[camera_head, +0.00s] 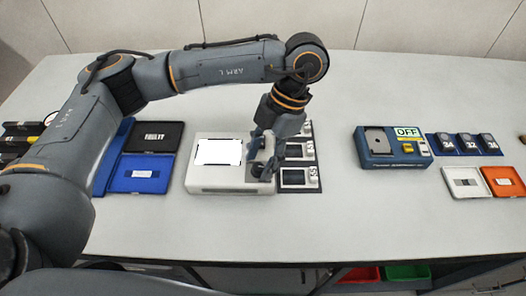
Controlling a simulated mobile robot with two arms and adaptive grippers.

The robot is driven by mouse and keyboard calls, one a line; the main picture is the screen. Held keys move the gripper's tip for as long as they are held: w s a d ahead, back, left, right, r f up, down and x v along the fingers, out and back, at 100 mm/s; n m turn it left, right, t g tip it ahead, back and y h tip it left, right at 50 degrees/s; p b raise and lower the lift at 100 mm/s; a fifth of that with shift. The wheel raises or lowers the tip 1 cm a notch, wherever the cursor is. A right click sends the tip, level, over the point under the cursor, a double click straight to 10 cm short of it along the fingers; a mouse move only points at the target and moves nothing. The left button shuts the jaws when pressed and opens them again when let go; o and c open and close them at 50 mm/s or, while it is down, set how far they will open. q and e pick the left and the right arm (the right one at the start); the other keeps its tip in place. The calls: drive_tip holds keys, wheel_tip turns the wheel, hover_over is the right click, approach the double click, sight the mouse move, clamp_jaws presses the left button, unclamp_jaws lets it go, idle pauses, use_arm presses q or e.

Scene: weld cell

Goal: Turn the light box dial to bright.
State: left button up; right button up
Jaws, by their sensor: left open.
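The light box (231,182) is a white box with a bright white panel (218,152) on its top. It stands on the table left of the middle. My left gripper (263,172) points down over the right end of the light box, with its fingers apart. A dark round part, likely the dial (256,170), shows in part between the fingers. The gripper covers most of it, so its setting cannot be read. I cannot tell whether the fingers touch it. My right gripper is not in view.
Dark devices (299,179) stand close to the right of the light box. A blue device with an OFF label (408,132) stands further right, near an open white and orange case (463,182). An open blue case (141,173) lies to the left. The table's middle (345,210) is clear.

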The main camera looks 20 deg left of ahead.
use_arm(q)
drive_tip(key=v, duration=1.2)
drive_tip(key=shift+r, duration=0.1)
